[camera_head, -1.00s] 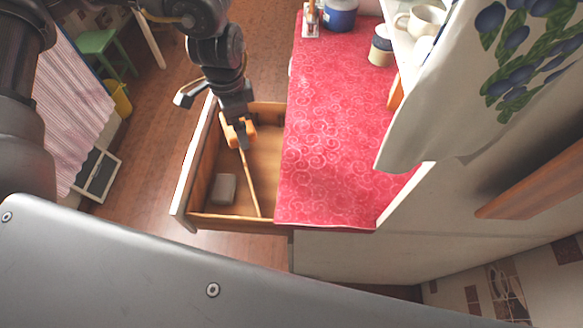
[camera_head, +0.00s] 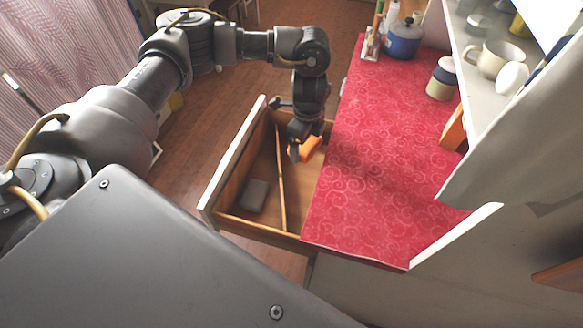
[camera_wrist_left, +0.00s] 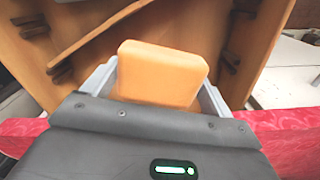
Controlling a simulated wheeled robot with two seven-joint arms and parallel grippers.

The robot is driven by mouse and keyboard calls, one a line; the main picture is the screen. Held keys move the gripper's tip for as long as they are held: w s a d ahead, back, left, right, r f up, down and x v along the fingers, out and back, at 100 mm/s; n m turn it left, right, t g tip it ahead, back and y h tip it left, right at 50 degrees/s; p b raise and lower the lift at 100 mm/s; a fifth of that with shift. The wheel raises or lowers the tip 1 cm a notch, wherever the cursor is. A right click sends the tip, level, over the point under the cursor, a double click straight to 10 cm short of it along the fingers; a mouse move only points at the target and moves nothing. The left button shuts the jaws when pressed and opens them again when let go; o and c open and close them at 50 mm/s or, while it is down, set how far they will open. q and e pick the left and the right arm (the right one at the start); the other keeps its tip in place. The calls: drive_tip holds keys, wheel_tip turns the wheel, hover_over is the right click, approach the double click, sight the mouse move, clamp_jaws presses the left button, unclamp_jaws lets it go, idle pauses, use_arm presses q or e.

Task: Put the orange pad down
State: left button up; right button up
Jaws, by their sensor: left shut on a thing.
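The orange pad (camera_head: 312,147) is held in my left gripper (camera_head: 296,152), over the open wooden drawer (camera_head: 270,228) beside the counter. In the left wrist view the pad (camera_wrist_left: 162,72) sits between the two grey fingers, which are shut on it, with the drawer's inside beyond. In the head view the gripper hides part of the pad. I cannot tell whether the pad touches the drawer. My right gripper is in neither view.
A grey block (camera_head: 253,196) and a thin wooden stick (camera_head: 281,185) lie in the drawer. The counter with the red patterned oilcloth (camera_head: 375,160) is mostly clear. A blue pot (camera_head: 404,40) and a jar (camera_head: 442,80) stand on it, and a shelf with cups (camera_head: 494,60) is at the right.

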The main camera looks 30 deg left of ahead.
use_arm(q)
drive_tip(key=shift+w+a+f+m, duration=0.1)
drive_tip(key=shift+a+f+m, duration=0.2)
drive_tip(key=shift+f, duration=0.3)
drive_tip(key=shift+w+a+f+m, duration=0.1)
drive_tip(key=shift+a+f+m, duration=0.2)
drive_tip(key=shift+f, duration=0.3)
hover_over(301, 172)
wheel_tip(301, 172, down, 6)
drive_tip(key=shift+r+b, duration=0.1)
drive_tip(key=shift+b, duration=0.3)
drive_tip(key=shift+f+b, duration=0.5)
drive_tip(key=shift+f, duration=1.6)
drive_tip(key=shift+f, duration=0.1)
drive_tip(key=o, duration=0.9)
drive_tip(key=shift+c, duration=0.2)
drive_tip(key=shift+r, duration=0.45)
wheel_tip(301, 172, up, 11)
drive_tip(key=shift+r+p, duration=0.2)
drive_tip(key=shift+p, duration=0.6)
